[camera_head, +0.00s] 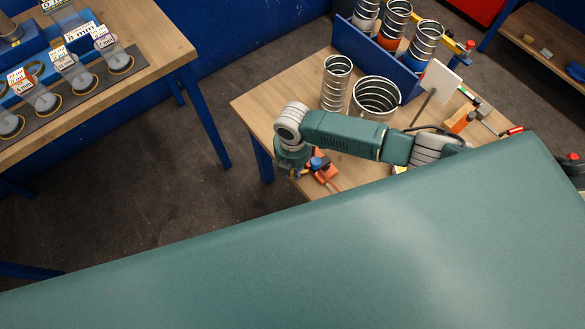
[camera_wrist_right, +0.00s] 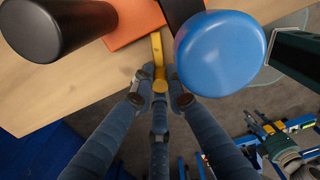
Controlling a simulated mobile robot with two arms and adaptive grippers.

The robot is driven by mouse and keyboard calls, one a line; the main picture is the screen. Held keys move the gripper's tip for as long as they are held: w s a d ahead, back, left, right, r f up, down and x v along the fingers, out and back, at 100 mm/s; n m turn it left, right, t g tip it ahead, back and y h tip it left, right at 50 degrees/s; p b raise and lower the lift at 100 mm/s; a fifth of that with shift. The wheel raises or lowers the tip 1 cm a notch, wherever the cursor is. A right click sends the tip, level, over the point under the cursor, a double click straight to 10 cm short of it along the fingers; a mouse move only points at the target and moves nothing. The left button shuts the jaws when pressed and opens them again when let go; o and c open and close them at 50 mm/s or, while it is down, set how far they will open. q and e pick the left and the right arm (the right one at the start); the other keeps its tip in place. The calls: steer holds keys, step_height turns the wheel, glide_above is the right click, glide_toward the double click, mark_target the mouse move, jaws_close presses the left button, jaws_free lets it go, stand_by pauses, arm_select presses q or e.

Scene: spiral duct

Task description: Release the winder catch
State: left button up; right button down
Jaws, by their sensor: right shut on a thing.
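The winder shows in the right wrist view as an orange body (camera_wrist_right: 133,22) with a large blue round knob (camera_wrist_right: 220,52) and a black cylindrical handle (camera_wrist_right: 45,28). A yellow catch (camera_wrist_right: 157,50) sticks out from its edge. My right gripper (camera_wrist_right: 160,88) is shut on the end of the yellow catch, just below the blue knob. In the head view the winder's blue knob (camera_head: 317,163) shows beside my right gripper (camera_head: 298,174) at the table's near left edge; my arm hides part of the winder.
The wooden table (camera_head: 262,104) carries two open spiral ducts (camera_head: 336,84), a blue upright panel (camera_head: 375,62) and a white plate on a stand (camera_head: 440,80). More spirals stand behind the panel. Another bench (camera_head: 160,32) with labelled coils stands at left. Dark floor lies between.

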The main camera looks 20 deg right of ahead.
steer(key=n, duration=0.1)
steer(key=s+n, duration=0.1)
steer(key=shift+d+r+n+p, duration=0.1)
steer(key=shift+n+p, duration=0.2)
steer(key=shift+s+d+n, duration=0.1)
steer(key=shift+s+n, duration=0.25)
steer(key=shift+n, duration=0.45)
steer(key=c, duration=1.7)
jaws_free()
step_height(320, 180, up, 12)
steer(key=shift+f, duration=0.1)
